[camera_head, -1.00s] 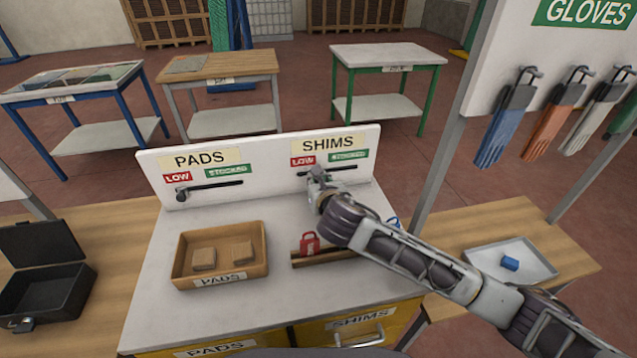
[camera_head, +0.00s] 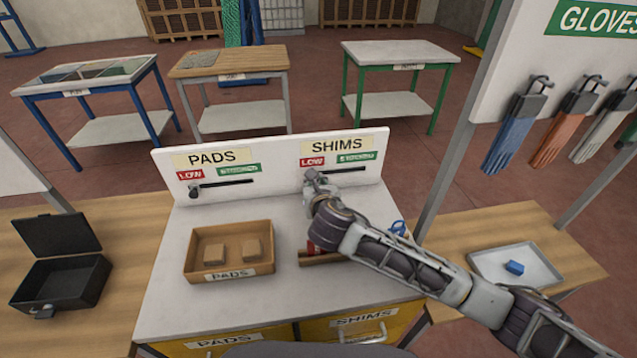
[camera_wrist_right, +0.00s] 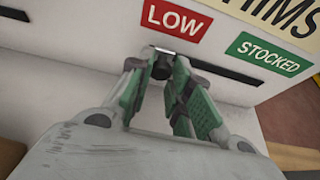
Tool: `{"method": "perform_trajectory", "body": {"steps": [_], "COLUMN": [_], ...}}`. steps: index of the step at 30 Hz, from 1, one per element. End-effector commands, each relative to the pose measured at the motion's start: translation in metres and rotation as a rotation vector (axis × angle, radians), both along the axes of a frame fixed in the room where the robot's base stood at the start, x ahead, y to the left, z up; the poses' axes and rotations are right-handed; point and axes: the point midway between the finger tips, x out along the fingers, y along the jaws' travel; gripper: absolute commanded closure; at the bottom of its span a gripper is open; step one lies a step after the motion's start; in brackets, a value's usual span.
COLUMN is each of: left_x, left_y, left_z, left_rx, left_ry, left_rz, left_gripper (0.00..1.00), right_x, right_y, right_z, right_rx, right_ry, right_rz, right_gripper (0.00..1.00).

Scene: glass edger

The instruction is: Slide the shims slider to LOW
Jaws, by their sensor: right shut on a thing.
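The SHIMS slider is a dark knob (camera_wrist_right: 163,66) on a black slot in the white board. In the right wrist view it sits between the green fingertips of my right gripper (camera_wrist_right: 165,72), which is shut on it. The knob is just below the red LOW label (camera_wrist_right: 177,20), with the slot running right beneath the green STOCKED label (camera_wrist_right: 268,52). In the head view my right gripper (camera_head: 314,182) is at the left end of that slot, below the red LOW label (camera_head: 312,162), and hides the knob. My left gripper is out of view.
The PADS slider (camera_head: 194,190) stands at the left end of its own slot. A wooden PADS tray (camera_head: 228,275) with two blocks lies on the white top. My right arm partly hides the SHIMS tray (camera_head: 312,259) and a red item (camera_head: 311,247). Gloves hang at right.

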Motion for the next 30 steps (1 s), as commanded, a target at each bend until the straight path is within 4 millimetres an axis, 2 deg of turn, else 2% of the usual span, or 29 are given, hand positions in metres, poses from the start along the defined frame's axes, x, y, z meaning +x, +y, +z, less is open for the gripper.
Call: {"method": "perform_trajectory", "body": {"steps": [5, 6, 10, 23, 30], "left_x": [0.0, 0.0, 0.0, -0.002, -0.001], "left_y": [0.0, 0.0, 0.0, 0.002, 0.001], "left_z": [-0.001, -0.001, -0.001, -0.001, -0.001], "left_rx": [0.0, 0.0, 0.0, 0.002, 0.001], "left_ry": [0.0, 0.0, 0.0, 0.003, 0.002], "left_rz": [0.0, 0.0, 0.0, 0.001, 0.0], "left_gripper": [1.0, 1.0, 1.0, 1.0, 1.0], "right_x": [-0.002, -0.002, -0.002, -0.001, 0.0], "right_y": [0.003, 0.003, 0.003, 0.001, 0.002], "right_z": [-0.001, -0.001, -0.001, 0.002, 0.02], "right_rx": [0.003, 0.003, 0.003, 0.002, 0.003], "right_ry": [0.002, 0.002, 0.002, -0.001, -0.003], "right_rz": [0.007, 0.007, 0.007, 0.004, 0.006], "right_gripper": [1.0, 0.75, 0.58, 0.57, 0.57]}}
